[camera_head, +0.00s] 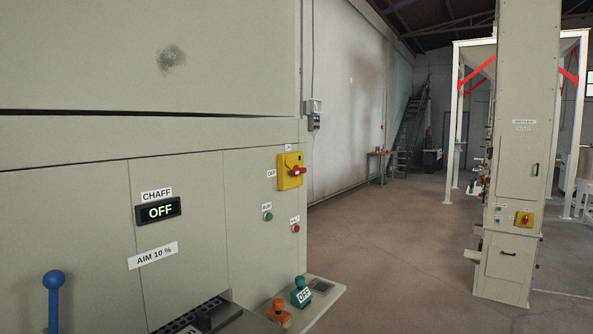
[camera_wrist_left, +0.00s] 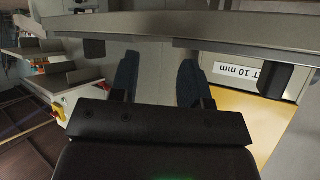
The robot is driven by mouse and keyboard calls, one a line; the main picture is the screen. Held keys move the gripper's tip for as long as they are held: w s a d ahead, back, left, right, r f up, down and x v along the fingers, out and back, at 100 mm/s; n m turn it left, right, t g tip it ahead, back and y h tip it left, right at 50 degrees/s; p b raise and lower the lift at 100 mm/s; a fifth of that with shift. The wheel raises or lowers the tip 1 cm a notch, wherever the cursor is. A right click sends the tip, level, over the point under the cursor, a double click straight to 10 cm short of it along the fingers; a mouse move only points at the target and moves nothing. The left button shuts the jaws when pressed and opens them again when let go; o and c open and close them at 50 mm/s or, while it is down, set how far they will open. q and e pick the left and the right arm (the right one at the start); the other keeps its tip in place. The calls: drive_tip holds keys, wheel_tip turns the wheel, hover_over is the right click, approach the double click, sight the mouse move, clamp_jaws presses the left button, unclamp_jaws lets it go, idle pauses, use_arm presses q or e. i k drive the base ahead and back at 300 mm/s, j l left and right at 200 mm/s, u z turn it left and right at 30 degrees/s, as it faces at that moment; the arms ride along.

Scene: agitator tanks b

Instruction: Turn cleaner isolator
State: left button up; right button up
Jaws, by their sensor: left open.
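In the head view a yellow isolator (camera_head: 290,171) with a red handle sits on the beige machine panel. The red handle lies roughly sideways, its tip to the right. A label reading OFF (camera_head: 271,173) is to its left, and a small label above is too small to read. In the left wrist view my left gripper (camera_wrist_left: 157,80) is open, its two dark blue fingers apart with nothing between them. A yellow and red part (camera_wrist_left: 59,112) shows at the left there; I cannot tell if it is the same isolator. My right gripper is not in view.
Below the isolator are a green button (camera_head: 268,217) and a red button (camera_head: 296,229). A CHAFF display (camera_head: 159,211) reads OFF. A blue-knobbed lever (camera_head: 53,284) stands at lower left. A shelf (camera_head: 325,296) with orange and teal knobs juts out. Open floor lies right.

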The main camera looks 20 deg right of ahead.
sight(295, 170)
drive_tip(key=i+l, duration=0.15)
drive_tip(key=l, duration=0.25)
drive_tip(key=i+l+u, duration=0.1)
drive_tip(key=l, duration=0.3)
drive_tip(key=i+l+u, duration=0.1)
drive_tip(key=l, duration=0.35)
drive_tip(key=i+l, duration=0.25)
drive_tip(key=l, duration=0.15)
